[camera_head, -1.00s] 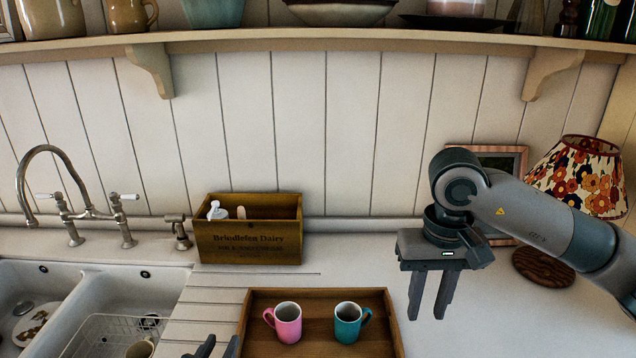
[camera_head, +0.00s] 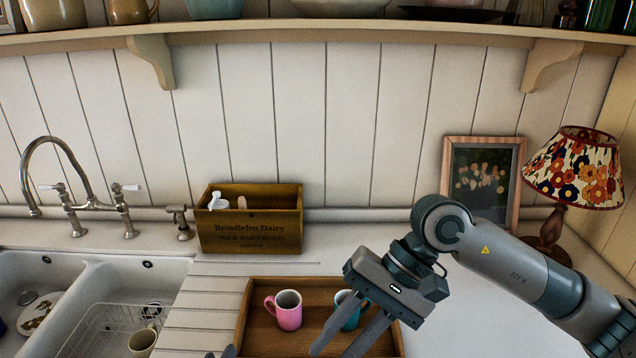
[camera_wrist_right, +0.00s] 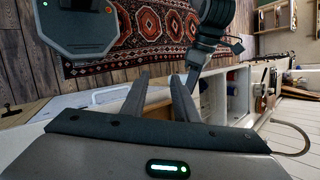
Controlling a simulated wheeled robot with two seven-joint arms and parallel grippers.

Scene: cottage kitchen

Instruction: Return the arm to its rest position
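My right gripper (camera_head: 337,348) is over the right part of the wooden tray (camera_head: 243,322), in front of the teal mug. Its two fingers are apart with nothing between them; the right wrist view (camera_wrist_right: 160,90) also shows the empty gap. The pink mug (camera_head: 289,312) stands upright on the tray, left of the gripper. The teal mug (camera_head: 345,312) is partly hidden by the gripper. Only a small dark tip of my left gripper (camera_head: 228,351) shows at the bottom edge, so its opening is not visible.
A wooden dairy crate (camera_head: 250,234) with bottles stands at the back. The sink (camera_head: 105,275) and tap (camera_head: 75,200) are on the left. A flowered lamp (camera_head: 577,175) and a picture frame (camera_head: 482,180) stand at the back right. A shelf (camera_head: 350,30) runs above.

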